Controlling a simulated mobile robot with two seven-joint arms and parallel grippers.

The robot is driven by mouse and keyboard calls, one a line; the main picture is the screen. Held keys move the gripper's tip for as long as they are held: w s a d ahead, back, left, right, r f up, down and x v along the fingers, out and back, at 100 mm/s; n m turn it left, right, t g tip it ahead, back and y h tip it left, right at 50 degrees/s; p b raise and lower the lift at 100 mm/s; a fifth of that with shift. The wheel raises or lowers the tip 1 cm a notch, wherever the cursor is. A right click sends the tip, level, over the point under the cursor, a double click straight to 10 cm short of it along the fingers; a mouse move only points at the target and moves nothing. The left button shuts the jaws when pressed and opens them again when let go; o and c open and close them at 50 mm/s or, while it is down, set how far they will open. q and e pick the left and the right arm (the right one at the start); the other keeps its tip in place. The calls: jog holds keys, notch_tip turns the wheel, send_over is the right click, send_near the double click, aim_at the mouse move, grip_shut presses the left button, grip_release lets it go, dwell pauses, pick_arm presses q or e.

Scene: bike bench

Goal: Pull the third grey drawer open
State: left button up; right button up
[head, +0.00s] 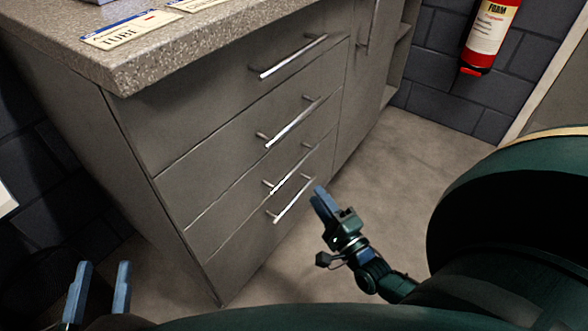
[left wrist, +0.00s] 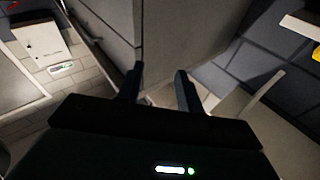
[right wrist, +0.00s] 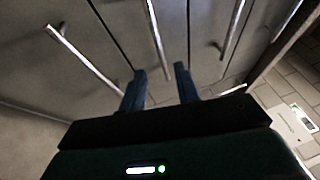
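The grey drawer unit (head: 160,130) has drawers stacked one above another, each with a silver bar handle. The third drawer (head: 225,218) is flush with the front, and its handle (head: 291,168) sits just above the lowest handle (head: 292,200). My right gripper (head: 319,190) is open and empty, close to the right of the lowest handles. In the right wrist view, its fingers (right wrist: 160,72) point at the drawer fronts with several handles beyond, and nothing is between them. My left gripper (head: 103,264) is open and empty at the lower left, and its spread fingers show in the left wrist view (left wrist: 158,78).
A stone worktop (head: 160,62) with printed cards (head: 125,30) covers the unit. A red fire extinguisher (head: 487,35) hangs on the dark block wall (head: 440,95). Bare floor (head: 420,165) lies right of the unit.

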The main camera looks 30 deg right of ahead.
aim_at(296, 166)
jog(key=w, duration=0.3)
jog(key=w+r+b, duration=0.1)
jog(key=w, duration=0.3)
jog(key=w+r+b, duration=0.1)
jog(key=w, duration=0.2)
jog(key=shift+w, duration=0.25)
jog(key=shift+c, duration=0.5)
grip_shut()
